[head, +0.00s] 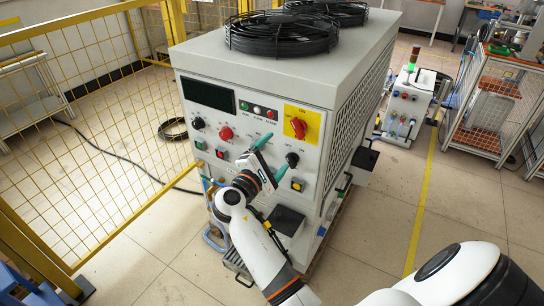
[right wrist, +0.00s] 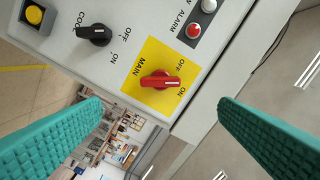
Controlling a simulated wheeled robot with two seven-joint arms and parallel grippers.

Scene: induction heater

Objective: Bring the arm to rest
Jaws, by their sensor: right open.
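The induction heater cabinet (head: 265,80) stands in the middle of the head view, its control panel facing me. My right gripper (head: 272,157) is in front of the panel, with teal fingers apart and nothing between them. In the right wrist view the open fingers (right wrist: 160,105) frame the red MAIN knob (right wrist: 158,82) on its yellow plate, and appear apart from it. That knob also shows in the head view (head: 299,128), above and right of the gripper. A black knob (right wrist: 94,34) labelled OFF and ON sits beside it. My left gripper is out of view.
A yellow mesh fence (head: 90,150) stands at the left. A smaller machine (head: 405,105) and a wire-sided rack (head: 490,105) stand at the right. The floor (head: 460,205) around the yellow line is clear.

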